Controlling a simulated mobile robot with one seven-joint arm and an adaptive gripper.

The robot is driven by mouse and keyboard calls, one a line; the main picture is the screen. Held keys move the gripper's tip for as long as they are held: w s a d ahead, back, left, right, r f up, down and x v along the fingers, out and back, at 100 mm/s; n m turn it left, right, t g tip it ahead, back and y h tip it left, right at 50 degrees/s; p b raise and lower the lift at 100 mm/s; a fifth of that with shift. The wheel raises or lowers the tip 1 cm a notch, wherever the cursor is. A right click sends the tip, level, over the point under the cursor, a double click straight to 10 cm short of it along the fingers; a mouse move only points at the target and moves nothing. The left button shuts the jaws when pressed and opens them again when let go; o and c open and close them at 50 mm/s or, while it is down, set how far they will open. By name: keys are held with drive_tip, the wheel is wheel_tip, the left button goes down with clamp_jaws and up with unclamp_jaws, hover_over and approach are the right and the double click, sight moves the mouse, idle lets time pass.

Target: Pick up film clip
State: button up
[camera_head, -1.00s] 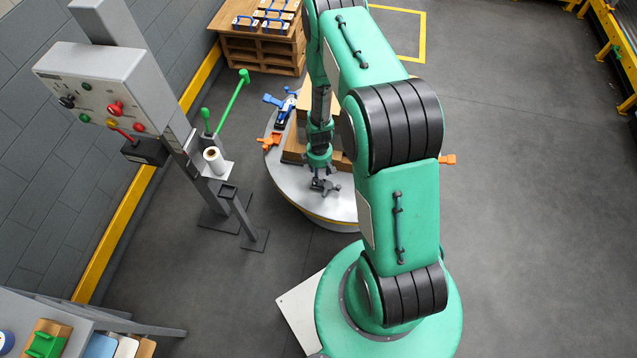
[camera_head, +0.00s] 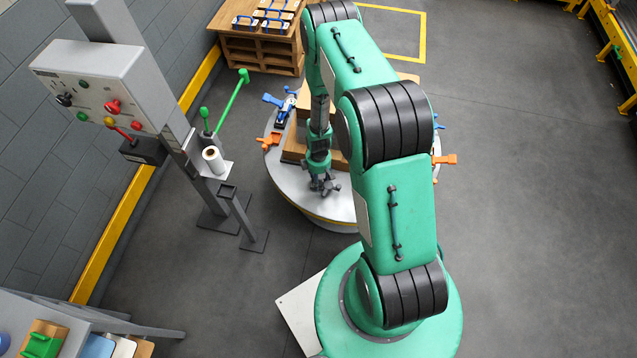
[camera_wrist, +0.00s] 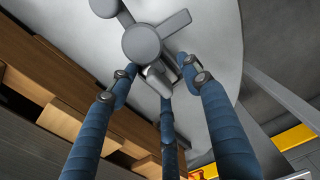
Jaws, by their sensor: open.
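A grey piece with a round hub and several stubby arms, which I take for the film clip, stands at the near edge of the round grey table (camera_head: 283,183). In the wrist view this film clip (camera_wrist: 143,43) is at the top, with a short cylinder below its hub. My gripper (camera_wrist: 163,76) has blue jointed fingers, spread around that cylinder, open. Whether any finger touches it I cannot tell. In the head view my gripper (camera_head: 319,179) points down right at the clip, which is partly hidden behind it.
Brown boxes (camera_head: 295,147) are stacked on the table behind my gripper. Orange clamps (camera_head: 269,139) and a blue clamp (camera_head: 284,104) sit at its rim. A control panel (camera_head: 105,90) and a post with a white roll (camera_head: 213,158) stand left. The floor at right is clear.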

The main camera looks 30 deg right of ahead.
idle(0.3)
drive_tip(key=c, duration=1.1)
drive_tip(key=shift+s, duration=0.1)
drive_tip(key=shift+r, duration=0.1)
clamp_jaws()
drive_tip(key=shift+r+p, duration=0.95)
drive_tip(key=shift+r, duration=3.95)
